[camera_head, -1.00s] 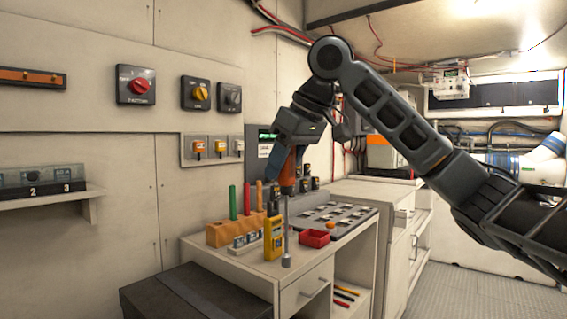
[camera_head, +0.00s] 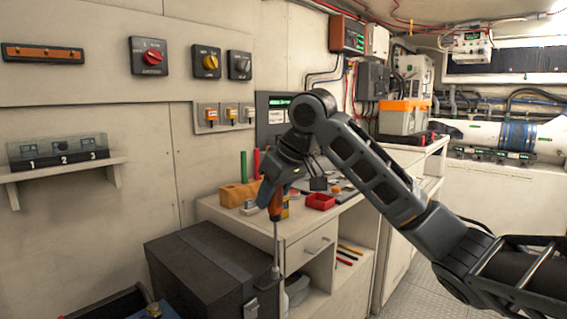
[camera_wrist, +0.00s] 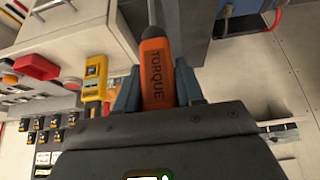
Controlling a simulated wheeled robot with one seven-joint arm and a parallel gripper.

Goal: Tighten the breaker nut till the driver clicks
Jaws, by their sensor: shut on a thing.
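My gripper (camera_head: 275,194) is shut on the orange handle of the torque driver (camera_head: 276,212), which hangs upright with its metal shaft pointing down. In the wrist view the two blue-grey fingers of my gripper (camera_wrist: 157,88) press on both sides of the handle of the driver (camera_wrist: 156,62), marked TORQUE. In the head view the shaft's tip shows in front of the bench, near the back right corner of the dark chest; I cannot tell whether it touches anything. I cannot make out a breaker nut in either view.
The dark chest (camera_head: 205,265) stands before the bench (camera_head: 310,235), which holds a red tray (camera_head: 320,201) and an orange tool block (camera_head: 238,193). Rotary switches (camera_head: 149,56) are on the wall. A shelf (camera_head: 60,170) at left bears a box numbered 1, 2, 3.

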